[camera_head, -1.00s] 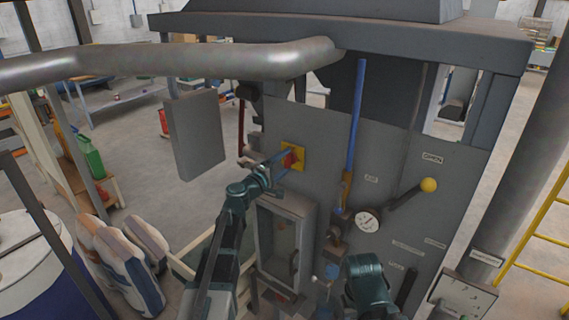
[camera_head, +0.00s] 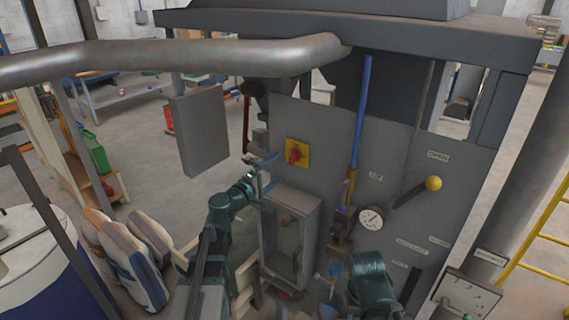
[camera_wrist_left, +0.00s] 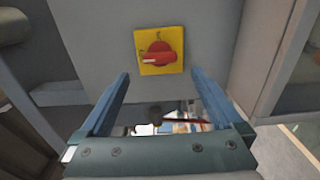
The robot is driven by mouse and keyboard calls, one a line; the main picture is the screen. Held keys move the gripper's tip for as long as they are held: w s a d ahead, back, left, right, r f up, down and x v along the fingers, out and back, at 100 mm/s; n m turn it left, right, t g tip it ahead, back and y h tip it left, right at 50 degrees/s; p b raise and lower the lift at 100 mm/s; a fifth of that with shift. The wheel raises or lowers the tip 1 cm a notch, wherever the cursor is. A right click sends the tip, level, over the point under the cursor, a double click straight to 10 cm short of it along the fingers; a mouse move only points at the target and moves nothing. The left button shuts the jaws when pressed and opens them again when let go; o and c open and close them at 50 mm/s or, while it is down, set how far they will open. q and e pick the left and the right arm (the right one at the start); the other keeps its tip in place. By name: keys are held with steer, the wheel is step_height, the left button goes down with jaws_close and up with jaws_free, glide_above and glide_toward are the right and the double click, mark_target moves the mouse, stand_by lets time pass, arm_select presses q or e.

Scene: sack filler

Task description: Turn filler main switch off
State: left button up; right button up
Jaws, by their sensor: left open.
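The main switch is a red rotary knob (camera_head: 294,154) on a yellow square plate (camera_head: 304,146), on the filler's grey front panel. In the left wrist view the red knob (camera_wrist_left: 158,54) is fully visible, its pale-marked grip lying nearly level across the yellow plate (camera_wrist_left: 142,38). My left gripper (camera_head: 275,171) is open and empty, in front of and slightly below left of the switch in the head view. In the left wrist view its two blue fingers (camera_wrist_left: 160,74) stand wide apart below the knob, touching nothing. My right arm shows low centre; its fingers are not clear.
A grey box with a window (camera_head: 292,235) sits on the panel just below the switch. A hanging grey box (camera_head: 201,130) is to the left. A yellow-knobbed lever (camera_head: 433,183) and a gauge (camera_head: 371,217) are to the right. A thick pipe (camera_head: 180,56) crosses above.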

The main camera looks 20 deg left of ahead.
arm_select(q)
steer(key=v, duration=0.6)
steer(key=shift+s, duration=0.1)
steer(key=s+d+f+m+g+h, duration=0.1)
steer(key=s+d+f+m+g, duration=0.2)
steer(key=d+f+m+g, duration=0.3)
steer(key=s+d+f+m+g, duration=0.3)
steer(key=d+f, duration=0.4)
steer(key=s+a+f+m+g+y, duration=0.2)
steer(key=s+f+m+g+y, duration=0.4)
steer(key=s+f, duration=0.4)
steer(key=s+d+f+m+g+y+b, duration=0.1)
steer(key=s+d+f+b, duration=0.2)
steer(key=d+f+b, duration=0.2)
steer(key=s+d+f+m+g+y+b, duration=0.1)
steer(key=s+d+f+b, duration=0.3)
steer(key=f+b, duration=0.5)
steer(key=shift+s+d+m+b, duration=0.2)
steer(key=shift+d+m+b, duration=0.3)
steer(key=shift+d, duration=0.15)
